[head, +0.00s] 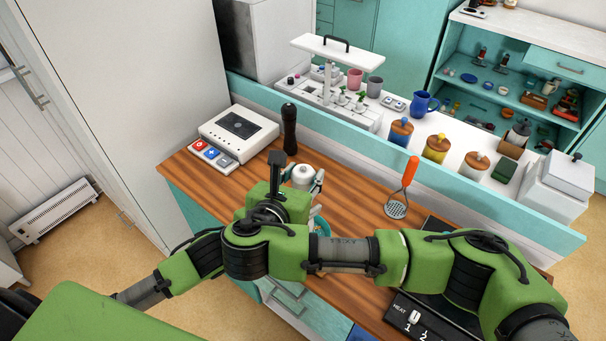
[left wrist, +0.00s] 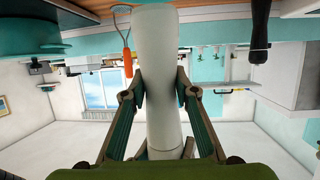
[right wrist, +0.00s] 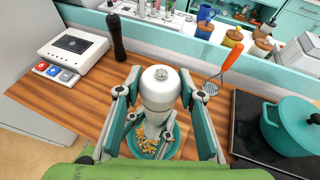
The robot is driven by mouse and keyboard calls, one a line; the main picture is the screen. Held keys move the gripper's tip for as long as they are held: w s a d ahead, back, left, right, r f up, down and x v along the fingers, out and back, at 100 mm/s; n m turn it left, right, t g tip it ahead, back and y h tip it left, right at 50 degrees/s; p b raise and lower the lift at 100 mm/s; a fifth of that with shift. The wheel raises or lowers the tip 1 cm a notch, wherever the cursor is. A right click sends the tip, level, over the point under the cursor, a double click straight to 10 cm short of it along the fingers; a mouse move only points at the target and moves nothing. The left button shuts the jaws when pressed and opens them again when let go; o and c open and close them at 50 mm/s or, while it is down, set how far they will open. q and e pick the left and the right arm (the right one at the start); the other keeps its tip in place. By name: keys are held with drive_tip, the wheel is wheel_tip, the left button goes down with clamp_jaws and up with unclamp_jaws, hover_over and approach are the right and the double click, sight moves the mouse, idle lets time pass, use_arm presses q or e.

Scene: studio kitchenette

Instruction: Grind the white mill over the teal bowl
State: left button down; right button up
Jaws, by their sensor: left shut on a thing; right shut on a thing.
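The white mill (head: 302,176) is held upright above the counter, partly hidden by my arms in the head view. In the right wrist view, my right gripper (right wrist: 160,90) is shut around the mill's upper part, below its rounded top with a silver knob. My left gripper (left wrist: 163,92) is shut on the mill's body, which fills the space between its fingers. The teal bowl (right wrist: 179,132) is beneath the mill in the right wrist view and holds yellow and orange bits. Only a sliver of the bowl (head: 323,227) shows in the head view.
A black mill (head: 289,130) and a white appliance with coloured buttons (head: 238,130) stand behind. A masher with an orange handle (head: 408,178) is to the right. A teal pot (right wrist: 291,124) sits on the dark cooktop. Wooden counter between them is clear.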

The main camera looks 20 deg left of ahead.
drive_tip(key=shift+h, duration=0.3)
drive_tip(key=o, duration=1.1)
drive_tip(key=shift+r, duration=0.1)
wheel_tip(320, 180, up, 10)
drive_tip(key=shift+f, duration=0.1)
